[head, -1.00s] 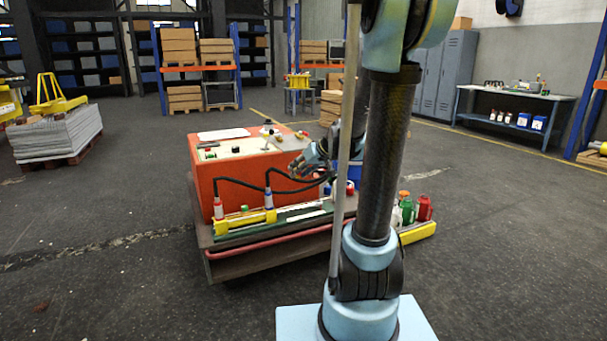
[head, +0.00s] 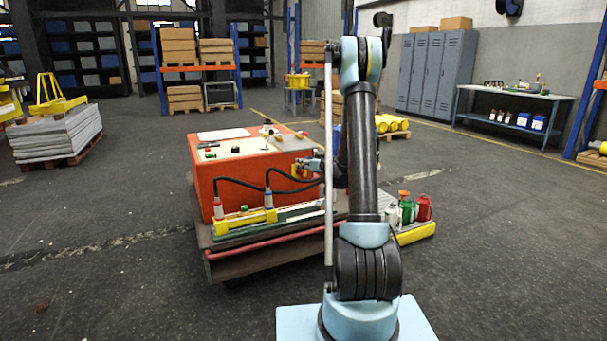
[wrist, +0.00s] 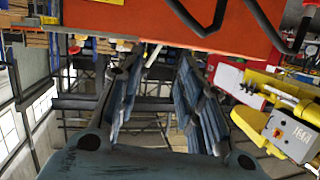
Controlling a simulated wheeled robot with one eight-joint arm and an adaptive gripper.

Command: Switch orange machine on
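The orange machine (head: 262,168) stands on a low dark cart, with a pale control panel (head: 240,148) of small knobs and buttons on top. My gripper (head: 302,166) is at the machine's right end, small and partly merged with a yellow part there. In the wrist view my gripper (wrist: 160,75) has its two fingers apart with nothing visible between them. The machine's orange body (wrist: 150,20) fills the top of that view, close to the fingertips; I cannot tell whether they touch. A yellow unit (wrist: 265,125) with a grey switch plate (wrist: 291,135) bearing a small knob lies to the right.
Black hoses (head: 240,185) run from the machine to fittings on the cart's front edge. Red and green bottles (head: 415,209) stand at the cart's right end. A pallet stack (head: 58,135) is at left, and a workbench (head: 515,95) at back right. The surrounding floor is open.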

